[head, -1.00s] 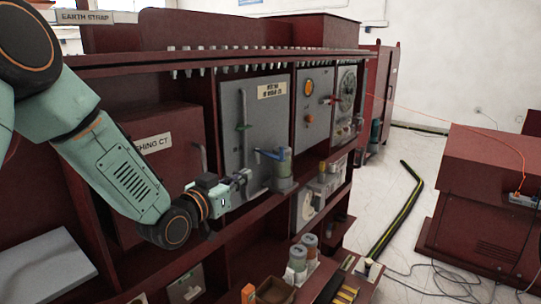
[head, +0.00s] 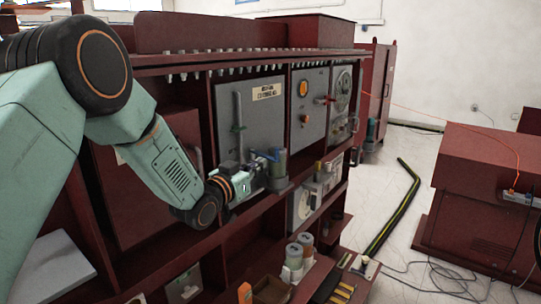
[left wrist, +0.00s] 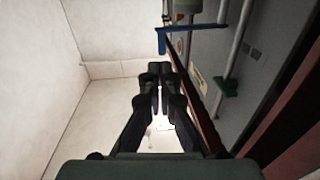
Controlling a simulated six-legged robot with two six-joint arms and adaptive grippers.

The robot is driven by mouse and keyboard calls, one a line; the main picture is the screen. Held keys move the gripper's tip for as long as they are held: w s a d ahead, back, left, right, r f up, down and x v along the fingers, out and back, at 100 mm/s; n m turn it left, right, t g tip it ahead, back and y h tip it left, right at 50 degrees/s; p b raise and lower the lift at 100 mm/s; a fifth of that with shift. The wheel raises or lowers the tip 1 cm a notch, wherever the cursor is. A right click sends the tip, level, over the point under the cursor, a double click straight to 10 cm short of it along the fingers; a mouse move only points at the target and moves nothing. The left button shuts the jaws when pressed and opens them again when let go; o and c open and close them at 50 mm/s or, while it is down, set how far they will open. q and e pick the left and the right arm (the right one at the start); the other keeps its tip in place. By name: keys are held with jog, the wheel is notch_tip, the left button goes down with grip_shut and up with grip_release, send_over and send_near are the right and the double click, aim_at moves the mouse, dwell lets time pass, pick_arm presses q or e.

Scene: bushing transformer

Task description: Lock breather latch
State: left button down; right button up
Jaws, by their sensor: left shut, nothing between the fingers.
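The breather appears to be the grey-green canister (head: 276,166) on the shelf in front of the grey panel. A blue lever (head: 268,155) sticks out from its upper part; I take it for the latch. In the left wrist view, the blue lever (left wrist: 190,28) is an angled bar near the top, beyond and right of the fingertips. My left gripper (head: 257,167) is just left of the canister, partly overlapping it. In the left wrist view, its fingers (left wrist: 158,88) are together and empty. My right gripper is not in view.
A grey panel (head: 254,108) with a vertical pipe (head: 239,118) and green handle stands behind the gripper. Shelf edges run below. Small canisters (head: 294,254) and an open box (head: 272,290) sit lower down.

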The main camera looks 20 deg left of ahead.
aim_at(269, 158)
pick_arm(q)
jog(key=shift+p+x, duration=0.65)
jog(key=shift+x, duration=2.6)
jog(key=shift+w+a+f, duration=0.1)
jog(key=shift+w+a, duration=0.05)
jog(key=shift+a, duration=0.1)
